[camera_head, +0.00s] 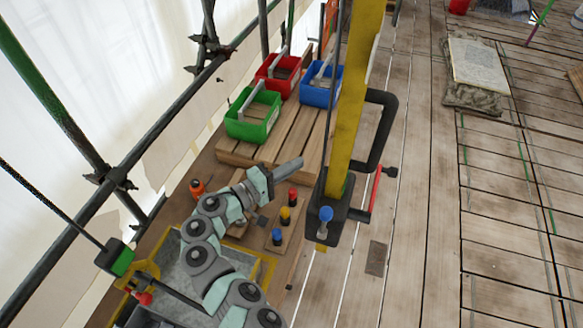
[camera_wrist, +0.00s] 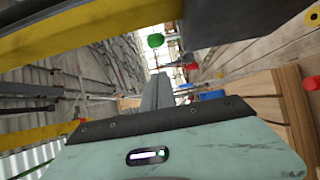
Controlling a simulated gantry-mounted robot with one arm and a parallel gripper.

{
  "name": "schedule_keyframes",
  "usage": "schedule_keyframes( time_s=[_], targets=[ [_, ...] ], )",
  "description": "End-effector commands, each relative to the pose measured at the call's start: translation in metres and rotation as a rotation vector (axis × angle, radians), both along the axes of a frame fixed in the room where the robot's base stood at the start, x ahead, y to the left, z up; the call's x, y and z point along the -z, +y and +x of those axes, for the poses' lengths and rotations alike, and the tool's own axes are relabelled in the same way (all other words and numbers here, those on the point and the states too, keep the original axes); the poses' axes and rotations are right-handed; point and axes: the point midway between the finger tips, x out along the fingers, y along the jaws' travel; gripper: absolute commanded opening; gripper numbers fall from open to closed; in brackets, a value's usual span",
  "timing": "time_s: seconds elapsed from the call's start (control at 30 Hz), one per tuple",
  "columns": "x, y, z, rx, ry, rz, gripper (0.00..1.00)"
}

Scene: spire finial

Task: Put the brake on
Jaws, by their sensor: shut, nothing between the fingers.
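My gripper (camera_head: 289,166) is shut and empty at the end of my pale green arm, above the plank platform. In the wrist view its fingers (camera_wrist: 158,92) are together and point away from the camera. Right of it in the head view stands a yellow mast (camera_head: 356,95) in a dark base block (camera_head: 328,208). A red bar (camera_head: 374,190) with a dark knob sticks out at the block's right side. A blue knob (camera_head: 325,214) sits on the block's front. Which of these is the brake I cannot tell for sure. The gripper is apart from both.
A board with red, yellow and blue knobs (camera_head: 286,214) lies below my gripper. Green (camera_head: 253,118), red (camera_head: 278,75) and blue (camera_head: 320,85) bins stand behind on a wooden pallet (camera_head: 240,150). A black bent handle (camera_head: 385,130) juts from the mast. Deck to the right is mostly clear.

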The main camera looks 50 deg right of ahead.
Motion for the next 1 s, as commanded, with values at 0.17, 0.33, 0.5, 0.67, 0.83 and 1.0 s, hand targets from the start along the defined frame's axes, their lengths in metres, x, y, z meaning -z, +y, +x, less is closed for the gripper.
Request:
schedule_keyframes(
  time_s=[0.17,0.33,0.5,0.67,0.83,1.0],
  targets=[
    [-0.003,-0.035,-0.01,0.003,-0.001,0.002,0.0],
    [-0.001,-0.059,-0.017,0.0,0.0,0.002,0.0],
    [-0.003,-0.072,-0.027,-0.005,0.002,-0.001,0.0],
    [-0.003,-0.078,-0.039,-0.006,0.001,0.0,0.0],
    [-0.002,-0.084,-0.049,-0.006,-0.001,0.001,0.0],
    [0.0,-0.085,-0.052,-0.006,-0.002,0.001,0.0]
  ],
)
